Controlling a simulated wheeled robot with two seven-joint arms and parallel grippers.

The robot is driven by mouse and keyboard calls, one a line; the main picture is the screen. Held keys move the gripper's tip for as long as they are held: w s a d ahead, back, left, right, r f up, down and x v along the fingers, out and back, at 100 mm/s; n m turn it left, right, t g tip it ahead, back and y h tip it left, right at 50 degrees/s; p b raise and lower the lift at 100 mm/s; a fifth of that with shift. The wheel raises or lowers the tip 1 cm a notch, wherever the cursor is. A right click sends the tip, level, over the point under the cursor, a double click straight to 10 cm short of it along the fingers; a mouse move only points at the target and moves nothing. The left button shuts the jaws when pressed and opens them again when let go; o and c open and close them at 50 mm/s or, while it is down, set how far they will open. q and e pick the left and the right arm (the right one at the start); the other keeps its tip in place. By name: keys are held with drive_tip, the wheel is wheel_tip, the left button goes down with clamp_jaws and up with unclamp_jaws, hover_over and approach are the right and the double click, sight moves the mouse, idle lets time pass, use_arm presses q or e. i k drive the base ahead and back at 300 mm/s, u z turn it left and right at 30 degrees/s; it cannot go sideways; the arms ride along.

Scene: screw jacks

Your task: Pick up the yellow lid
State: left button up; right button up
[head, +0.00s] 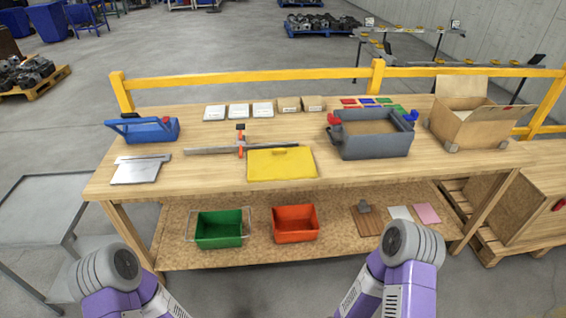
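The yellow lid (281,164) lies flat on the wooden table top, near the front edge and about the middle. It is a flat, roughly rectangular plate with a small raised part at its back edge. A clamp-like tool (240,147) with a long metal bar lies just behind and to the left of it. Both my purple arms show only in part at the bottom of the head view, below the table front. My left and right grippers are outside the picture.
A grey bin (372,146) stands right of the lid, an open cardboard box (470,126) beyond it. A blue toolbox (144,130) and a metal plate (140,171) are at the left. Green (219,232) and orange (296,224) bins sit on the lower shelf. Table front right is clear.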

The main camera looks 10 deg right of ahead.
sight(274, 164)
drive_tip(key=z, duration=1.7)
drive_tip(key=i, duration=0.8)
drive_tip(key=u, duration=2.7)
